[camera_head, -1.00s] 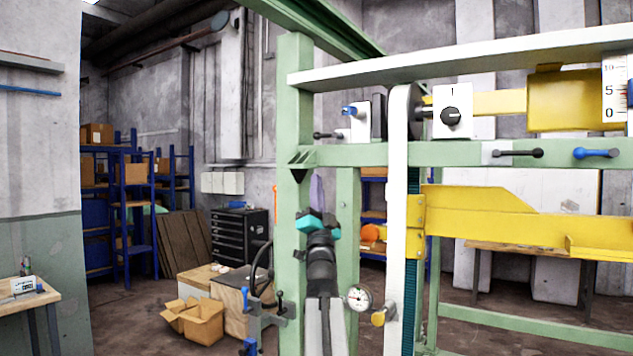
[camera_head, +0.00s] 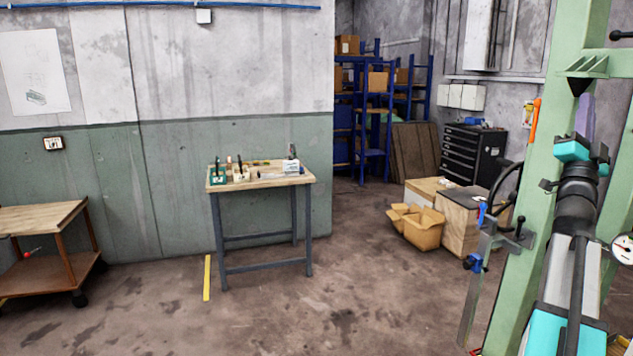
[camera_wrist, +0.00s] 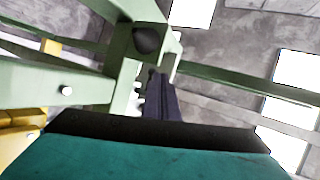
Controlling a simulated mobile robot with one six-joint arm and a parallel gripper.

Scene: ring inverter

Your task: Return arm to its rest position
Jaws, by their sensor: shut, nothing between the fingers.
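My arm stands raised at the right of the head view. Its gripper (camera_head: 587,104) points upward, with purple fingers above the teal wrist joint. It overlaps the green frame (camera_head: 546,150) of the ring inverter in the picture; I cannot tell how far apart they are. In the wrist view, the dark purple fingers (camera_wrist: 158,98) are together and empty. Green beams (camera_wrist: 150,45) stand beyond them there. The teal and black wrist body fills the bottom of that view.
A small workbench (camera_head: 262,183) with tools stands against the left wall. A wooden cart (camera_head: 45,218) is at far left. Open cardboard boxes (camera_head: 417,226), a black drawer cabinet (camera_head: 474,151) and blue shelving (camera_head: 376,115) lie further back. The floor (camera_head: 340,300) in the middle is clear.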

